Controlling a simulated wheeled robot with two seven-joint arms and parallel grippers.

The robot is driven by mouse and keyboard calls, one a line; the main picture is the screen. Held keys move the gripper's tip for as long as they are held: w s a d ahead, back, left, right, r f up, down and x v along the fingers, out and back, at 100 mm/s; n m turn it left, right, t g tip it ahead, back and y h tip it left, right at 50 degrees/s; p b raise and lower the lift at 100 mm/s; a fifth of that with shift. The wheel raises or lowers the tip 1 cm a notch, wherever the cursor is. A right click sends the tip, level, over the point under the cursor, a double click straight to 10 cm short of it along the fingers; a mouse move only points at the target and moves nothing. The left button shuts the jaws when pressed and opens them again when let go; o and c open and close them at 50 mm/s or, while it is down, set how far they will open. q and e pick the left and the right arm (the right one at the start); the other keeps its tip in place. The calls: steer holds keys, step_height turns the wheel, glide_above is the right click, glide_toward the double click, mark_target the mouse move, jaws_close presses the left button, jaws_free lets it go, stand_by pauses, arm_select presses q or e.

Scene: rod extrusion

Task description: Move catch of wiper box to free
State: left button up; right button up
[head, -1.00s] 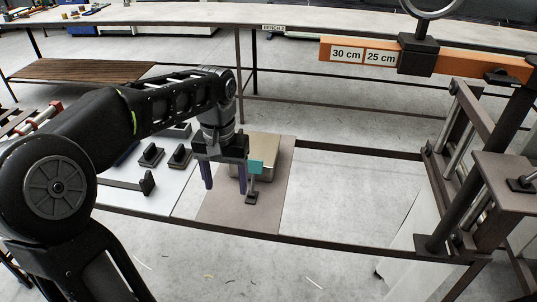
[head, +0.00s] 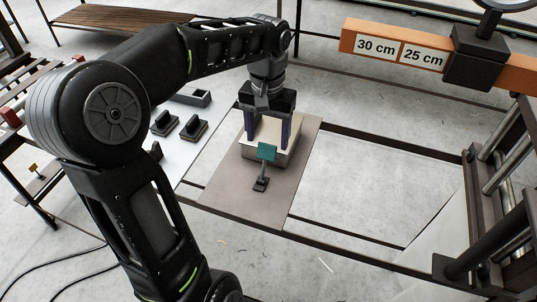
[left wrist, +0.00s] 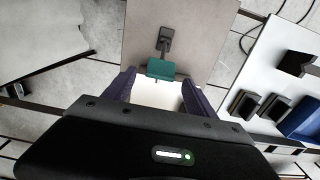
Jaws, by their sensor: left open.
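The wiper box (head: 285,158) is a pale beige block on a brown plate (head: 228,208); its top shows white in the left wrist view (left wrist: 155,96). In front of it a teal plate (head: 267,152) sits on a thin post with a small dark base (head: 261,184); which part is the catch I cannot tell. The teal plate also shows in the left wrist view (left wrist: 160,69). My left gripper (head: 267,138) is open and points down over the box, behind the teal plate. Its two dark fingers appear apart and empty. My right gripper is out of view.
Dark blocks (head: 193,128) stand on a white panel left of the plate. An orange beam (head: 400,50) marked 30 cm and 25 cm hangs at upper right. A metal frame with rollers (head: 495,190) stands at the right. The frame between it and the plate is open to the floor.

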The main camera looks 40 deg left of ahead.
mark_target(267, 149)
arm_select(q)
step_height(267, 149, down, 8)
steer(key=shift+r+p, duration=0.2)
steer(key=shift+p, duration=0.25)
steer(key=shift+c, duration=0.2)
jaws_close()
stand_by(0.4)
